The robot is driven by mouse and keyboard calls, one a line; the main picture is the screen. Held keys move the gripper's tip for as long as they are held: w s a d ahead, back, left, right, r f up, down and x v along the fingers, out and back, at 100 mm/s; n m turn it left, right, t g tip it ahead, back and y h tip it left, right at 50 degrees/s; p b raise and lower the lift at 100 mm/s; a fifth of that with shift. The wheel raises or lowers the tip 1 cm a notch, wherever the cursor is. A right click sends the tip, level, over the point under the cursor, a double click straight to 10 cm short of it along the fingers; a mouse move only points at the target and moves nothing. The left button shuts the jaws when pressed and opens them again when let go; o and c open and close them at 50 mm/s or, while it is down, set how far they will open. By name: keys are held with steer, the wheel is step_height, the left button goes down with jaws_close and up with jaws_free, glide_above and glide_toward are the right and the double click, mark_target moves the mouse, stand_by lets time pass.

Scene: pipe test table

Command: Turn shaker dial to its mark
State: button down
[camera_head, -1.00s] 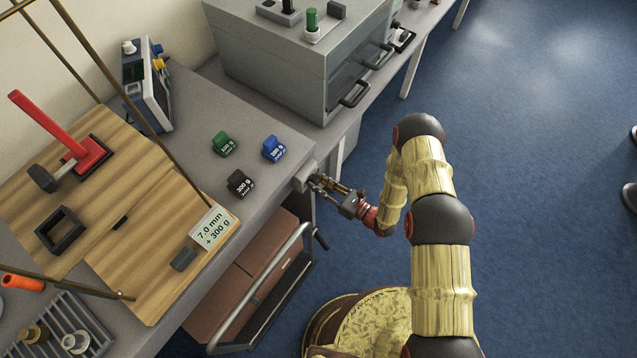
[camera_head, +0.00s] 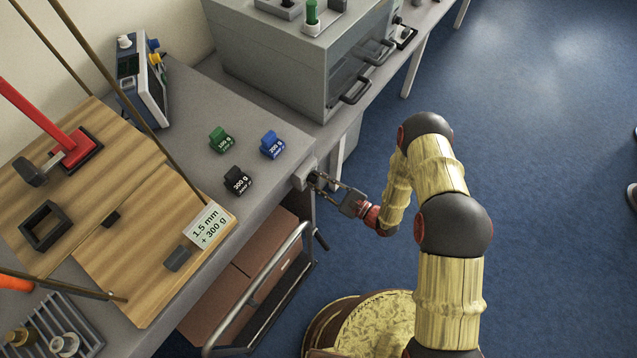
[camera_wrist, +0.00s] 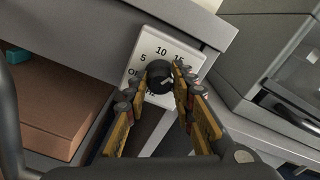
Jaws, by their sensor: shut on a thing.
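The shaker dial is a round black knob (camera_wrist: 159,74) on a white plate (camera_wrist: 141,58) in the wrist view. The plate faces out from the front of the grey bench. It reads 5, 10 and 15 around the top; the lower lettering is partly hidden by the fingers. My gripper (camera_wrist: 158,82) has one finger on each side of the knob and is shut on it. In the head view my gripper (camera_head: 322,182) reaches the dial's housing (camera_head: 304,174) at the bench edge. I cannot make out the knob's pointer or a mark clearly.
A sign (camera_head: 207,226) on the wooden board reads "1.5 mm + 300 g". Green (camera_head: 221,140), blue (camera_head: 272,145) and black (camera_head: 238,181) weights stand on the bench. A grey oven-like box (camera_head: 300,60) stands behind.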

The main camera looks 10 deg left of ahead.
steer(key=n+b, duration=0.2)
steer(key=n, duration=0.2)
steer(key=shift+f+n, duration=0.1)
steer(key=shift+n, duration=0.3)
steer(key=n+b, duration=0.2)
steer(key=n, duration=0.1)
steer(key=shift+n, duration=0.3)
steer(key=n+b, duration=0.4)
steer(key=n, duration=0.3)
steer(key=shift+f, duration=0.15)
steer(key=n+b, duration=0.5)
steer(key=n, duration=0.1)
steer(key=shift+s+f+n+b, duration=0.1)
steer(key=shift+f+n+b, duration=0.05)
steer(key=shift+n+b, duration=0.15)
steer(key=n+b, duration=0.5)
steer(key=n, duration=0.1)
steer(key=shift+b, duration=0.4)
steer(key=c, duration=1.6)
jaws_free()
steer(key=shift+o, duration=0.5)
steer(key=shift+r, duration=0.2)
